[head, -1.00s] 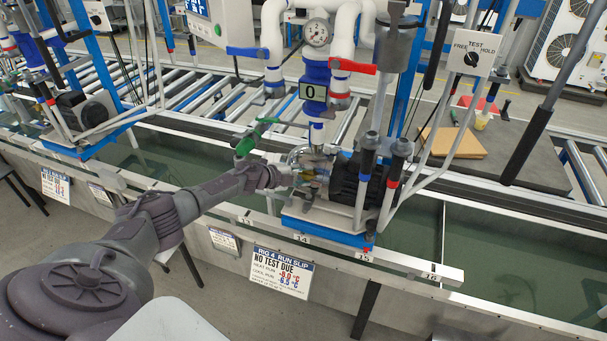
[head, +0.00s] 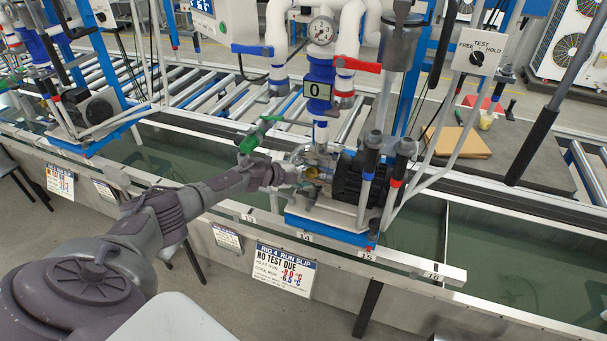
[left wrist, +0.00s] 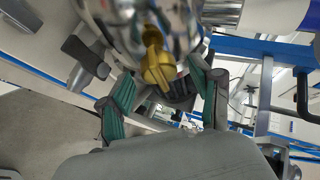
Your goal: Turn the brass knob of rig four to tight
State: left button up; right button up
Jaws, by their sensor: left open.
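The brass knob (head: 312,173) is on the front of the silver pump housing at rig four in the head view. In the left wrist view the knob (left wrist: 157,65) is a yellow wing-shaped handle against the shiny round metal. My left gripper (head: 290,177) reaches in from the left, just short of the knob. In the left wrist view its teal-padded fingers (left wrist: 162,92) are spread, one to each side of the knob. I see no finger contact. The run slip (head: 284,270) for rig four hangs below and reads "NO TEST DUE". My right gripper is not in view.
A green lever (head: 260,134) is just above my left wrist. A red lever (head: 357,65) and a gauge (head: 321,30) are higher up. The black motor (head: 352,180) and hoses crowd the right side. A water trough (head: 420,235) runs beneath.

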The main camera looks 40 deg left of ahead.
pick_arm(q)
jog(key=v, duration=1.2)
dwell(0.3)
